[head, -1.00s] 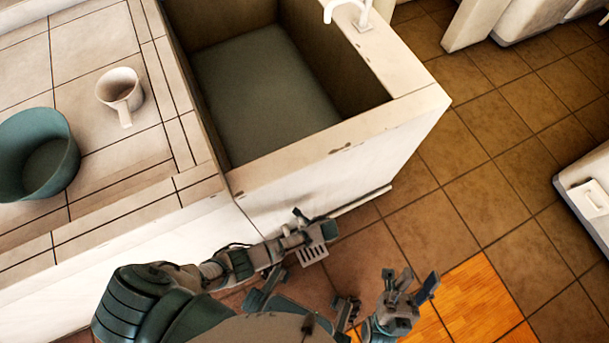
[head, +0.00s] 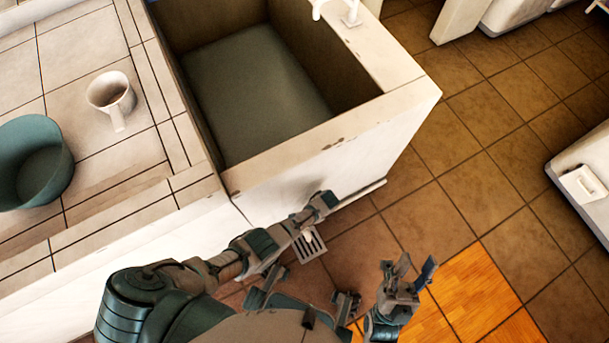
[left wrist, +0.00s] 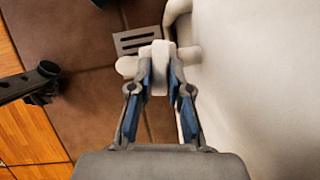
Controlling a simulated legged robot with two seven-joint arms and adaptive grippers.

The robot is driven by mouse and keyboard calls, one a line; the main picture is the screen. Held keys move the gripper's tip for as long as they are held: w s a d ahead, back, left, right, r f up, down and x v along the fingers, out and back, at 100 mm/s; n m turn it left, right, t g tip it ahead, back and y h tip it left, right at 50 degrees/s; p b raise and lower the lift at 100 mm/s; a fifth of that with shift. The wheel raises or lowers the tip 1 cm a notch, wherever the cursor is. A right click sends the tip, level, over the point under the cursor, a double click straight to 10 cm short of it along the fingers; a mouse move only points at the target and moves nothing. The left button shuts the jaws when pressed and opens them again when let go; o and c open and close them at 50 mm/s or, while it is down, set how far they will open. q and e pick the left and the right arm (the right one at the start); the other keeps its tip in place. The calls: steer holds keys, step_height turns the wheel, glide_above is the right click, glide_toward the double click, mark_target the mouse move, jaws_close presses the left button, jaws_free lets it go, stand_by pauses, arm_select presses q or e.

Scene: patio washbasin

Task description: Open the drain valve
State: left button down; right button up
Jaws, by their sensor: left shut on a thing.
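The drain valve (left wrist: 158,52) is a pale fitting with a rounded end to the left and a stub to the right, seen low beside the white basin wall in the left wrist view. My left gripper (left wrist: 160,80) has its blue-sided fingers closed on its near part. In the head view my left gripper (head: 322,203) is at the foot of the basin's front wall, and the valve is hidden there. My right gripper (head: 414,273) is open and empty above the floor, to the right of the left one.
The basin (head: 300,160) stands ahead, with a pale pipe (head: 362,190) low along its front. A slotted floor drain (head: 309,245) lies beside my left gripper. A mug (head: 110,93) and a teal bowl (head: 38,160) stand on the tiled counter.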

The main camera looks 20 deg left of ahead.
arm_select(q)
steer(key=shift+w+d+n+h, duration=0.15)
steer(key=shift+n+h, duration=0.25)
steer(key=shift+n, duration=0.7)
steer(key=shift+g, duration=0.3)
steer(key=c, duration=1.1)
jaws_free()
steer(key=v, duration=1.1)
steer(key=shift+w+r, duration=0.2)
steer(key=shift+r, duration=0.2)
